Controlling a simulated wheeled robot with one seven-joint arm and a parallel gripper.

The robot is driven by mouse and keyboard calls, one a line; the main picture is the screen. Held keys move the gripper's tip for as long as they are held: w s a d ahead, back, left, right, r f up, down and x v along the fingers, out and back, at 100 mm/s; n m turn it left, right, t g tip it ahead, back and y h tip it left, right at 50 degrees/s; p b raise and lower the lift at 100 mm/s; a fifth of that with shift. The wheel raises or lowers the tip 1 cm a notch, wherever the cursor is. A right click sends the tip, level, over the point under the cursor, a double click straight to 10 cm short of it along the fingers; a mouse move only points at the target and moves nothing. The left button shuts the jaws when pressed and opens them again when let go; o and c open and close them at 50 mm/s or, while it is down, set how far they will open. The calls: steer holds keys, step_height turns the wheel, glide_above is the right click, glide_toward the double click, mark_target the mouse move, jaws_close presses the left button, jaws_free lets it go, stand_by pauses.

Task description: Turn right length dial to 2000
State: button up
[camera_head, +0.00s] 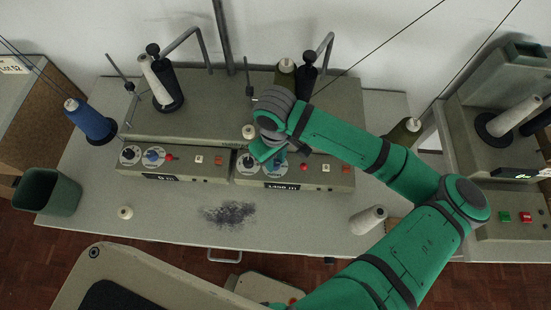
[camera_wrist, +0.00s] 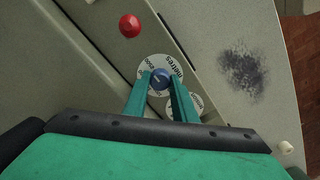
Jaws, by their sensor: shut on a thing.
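The right length dial is a blue knob (camera_wrist: 160,76) on a white round plate (camera_wrist: 150,68) marked "metres" in the wrist view. My gripper (camera_wrist: 161,84) is shut on this knob, one green finger on each side. In the head view my gripper (camera_head: 273,156) is over the right control panel and hides most of the dial; part of its white plate (camera_head: 271,169) shows. The display (camera_head: 282,186) below seems to read 1498 m, in small print. A neighbouring dial with a black knob (camera_head: 248,160) is just to the left.
A red knob (camera_wrist: 130,25) is close beside the dial. The left panel has its own blue dial (camera_head: 153,156) and a display (camera_head: 161,177) seeming to read 0 m. Thread cones (camera_head: 91,122) stand around. The table front is mostly clear, with a dark smudge (camera_head: 228,213).

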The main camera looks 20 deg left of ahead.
steer(key=n, duration=0.8)
steer(key=shift+n, duration=0.3)
stand_by(0.6)
steer(key=o, duration=1)
steer(key=shift+o, duration=0.2)
